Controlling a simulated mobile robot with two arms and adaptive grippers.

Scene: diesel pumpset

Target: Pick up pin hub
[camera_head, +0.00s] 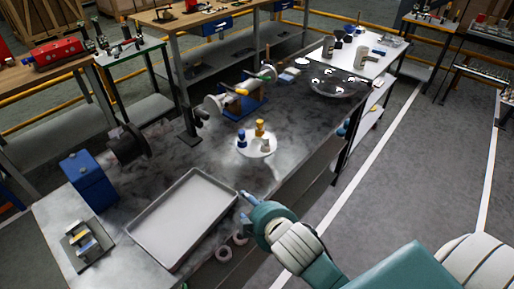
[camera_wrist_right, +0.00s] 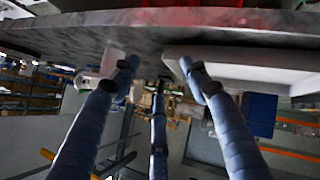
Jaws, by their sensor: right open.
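A round white disc (camera_head: 256,149) lies on the dark workbench in the head view, with a blue, a yellow and a pale upright piece on it. I cannot tell for certain which part is the pin hub. My right gripper (camera_head: 246,199) is at the bench's front edge, right of the grey tray and nearer than the disc. In the right wrist view its blue fingers (camera_wrist_right: 158,75) are spread apart with nothing between them. A pale piece (camera_wrist_right: 110,63) shows behind the left finger, too unclear to name. My left gripper is in neither view.
A shallow grey tray (camera_head: 183,218) lies left of my right gripper. A blue block (camera_head: 88,181) and a small fixture (camera_head: 84,240) stand at left. A blue stand with wheels (camera_head: 240,97) is behind the disc.

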